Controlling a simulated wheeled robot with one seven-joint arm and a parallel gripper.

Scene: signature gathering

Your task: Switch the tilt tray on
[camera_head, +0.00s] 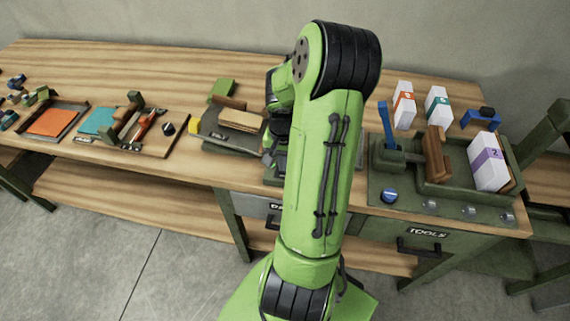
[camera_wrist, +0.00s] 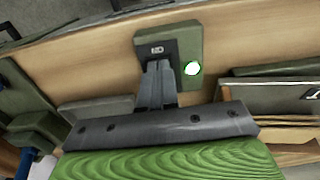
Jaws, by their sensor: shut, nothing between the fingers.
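In the wrist view, my gripper (camera_wrist: 158,88) is shut and empty, its fingertips over a small grey-green box (camera_wrist: 188,45). The box has a dark label plate and, just right of the fingers, a round light or button (camera_wrist: 192,68) that glows white and green. I cannot tell whether the fingers touch the box. In the head view, my arm hides most of that middle area, so I cannot tell which unit is the tilt tray. Right of my arm stands a dark green tray unit (camera_head: 455,204) with a blue lever (camera_head: 387,125) and a blue knob (camera_head: 389,195).
White cartons (camera_head: 404,105) stand behind the right unit, and another white carton (camera_head: 488,163) stands in it. Left of my arm lies a stack of tan boards (camera_head: 241,120). An orange sheet (camera_head: 52,122) lies farther left. A drawer marked TOOLS (camera_head: 420,240) is below.

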